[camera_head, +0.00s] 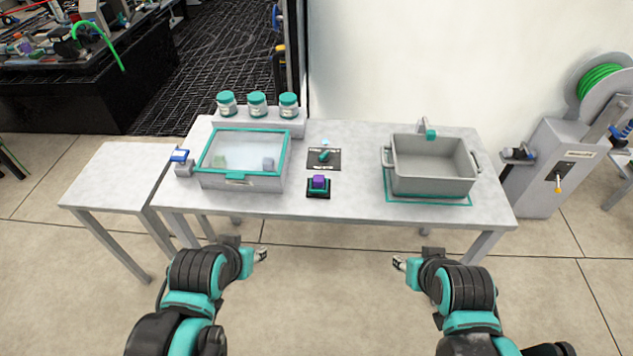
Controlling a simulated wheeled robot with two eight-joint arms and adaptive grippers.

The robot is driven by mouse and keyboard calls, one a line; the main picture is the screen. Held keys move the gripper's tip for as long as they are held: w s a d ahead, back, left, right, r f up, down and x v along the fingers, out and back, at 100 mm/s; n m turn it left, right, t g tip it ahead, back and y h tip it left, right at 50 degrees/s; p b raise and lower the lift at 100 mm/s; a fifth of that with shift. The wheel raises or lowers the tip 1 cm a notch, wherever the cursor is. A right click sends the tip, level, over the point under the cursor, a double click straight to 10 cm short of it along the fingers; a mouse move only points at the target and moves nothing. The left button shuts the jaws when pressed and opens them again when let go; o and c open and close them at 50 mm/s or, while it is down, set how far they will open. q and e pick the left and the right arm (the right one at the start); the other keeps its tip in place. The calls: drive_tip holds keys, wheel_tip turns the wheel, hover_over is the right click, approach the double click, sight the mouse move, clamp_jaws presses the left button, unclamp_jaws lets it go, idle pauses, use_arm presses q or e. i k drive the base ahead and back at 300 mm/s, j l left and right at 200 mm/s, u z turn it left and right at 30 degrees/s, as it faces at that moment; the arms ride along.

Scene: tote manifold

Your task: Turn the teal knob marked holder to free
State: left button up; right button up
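A teal knob (324,155) sits on a dark square plate (334,163) in the middle of the table; any marking on it is too small to read. A grey tote (432,181) stands at the table's right, inside a teal outline. A small teal part on a grey bracket (431,134) is at the tote's back rim; I cannot tell whether it is a knob. My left gripper (262,254) and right gripper (399,263) are in front of the table's front edge, apart from everything on it. Their fingers are too small to tell open from shut.
A teal-framed, clear-lidded box (240,181) is at the table's left, with three teal-lidded jars (257,105) on a ledge behind. A purple block (319,182) sits on a dark base near the front. A blue-topped fixture (180,156) stands at the left edge.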

sight(324, 157)
drive_tip(key=i+l+z, duration=0.2)
drive_tip(key=i+l, duration=0.15)
drive_tip(key=i+l+z, duration=0.25)
drive_tip(key=i, duration=0.25)
